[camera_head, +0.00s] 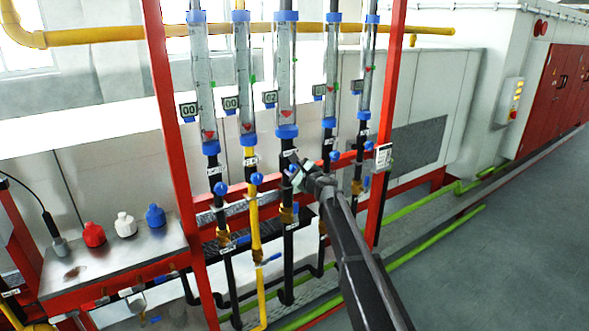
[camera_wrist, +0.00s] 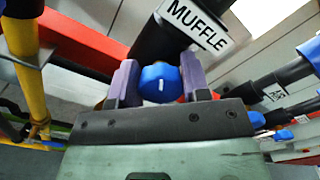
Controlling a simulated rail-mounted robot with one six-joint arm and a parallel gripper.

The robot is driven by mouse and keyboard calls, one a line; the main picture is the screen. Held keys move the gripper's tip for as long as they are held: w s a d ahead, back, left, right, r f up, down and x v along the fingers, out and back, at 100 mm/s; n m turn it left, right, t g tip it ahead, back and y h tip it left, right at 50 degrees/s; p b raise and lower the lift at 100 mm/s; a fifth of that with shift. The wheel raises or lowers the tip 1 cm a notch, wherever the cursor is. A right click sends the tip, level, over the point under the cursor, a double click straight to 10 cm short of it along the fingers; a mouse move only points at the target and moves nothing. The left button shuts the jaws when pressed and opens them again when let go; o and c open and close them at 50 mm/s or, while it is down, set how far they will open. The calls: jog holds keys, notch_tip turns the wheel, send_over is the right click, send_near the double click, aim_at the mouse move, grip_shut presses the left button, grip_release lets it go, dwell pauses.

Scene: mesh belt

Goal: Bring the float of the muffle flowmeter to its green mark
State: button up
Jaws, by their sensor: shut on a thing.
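My gripper (camera_head: 298,172) is at the valve below the middle flowmeter tube (camera_head: 286,65) in the head view. In the wrist view my gripper (camera_wrist: 159,88) is shut on a blue knob (camera_wrist: 160,80), with one purple finger on each side. A plate reading MUFFLE (camera_wrist: 196,25) is on the dark pipe right behind the knob. In the head view the middle tube's red float (camera_head: 286,113) sits low, near the lower blue collar (camera_head: 286,131). A small display (camera_head: 270,98) beside the tube seems to read 02. I cannot clearly make out this tube's green mark.
Similar flowmeter tubes stand on both sides, including one with a yellow pipe (camera_head: 254,225) to the left. Red frame posts (camera_head: 172,100) flank the row. Floor at the right is clear.

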jog(key=n, duration=0.7)
jog(key=shift+s+f, duration=0.1)
jog(key=shift+f, duration=0.05)
jog(key=n, duration=0.8)
jog(key=shift+f, duration=0.15)
jog(key=n, duration=0.6)
jog(key=shift+n+b, duration=0.3)
jog(key=shift+n, duration=0.1)
jog(key=n, duration=0.6)
jog(key=shift+d+f+n, duration=0.1)
jog(key=shift+d+n, duration=0.05)
jog(key=shift+n, duration=0.25)
jog(key=o, duration=0.9)
jog(key=shift+o, duration=0.2)
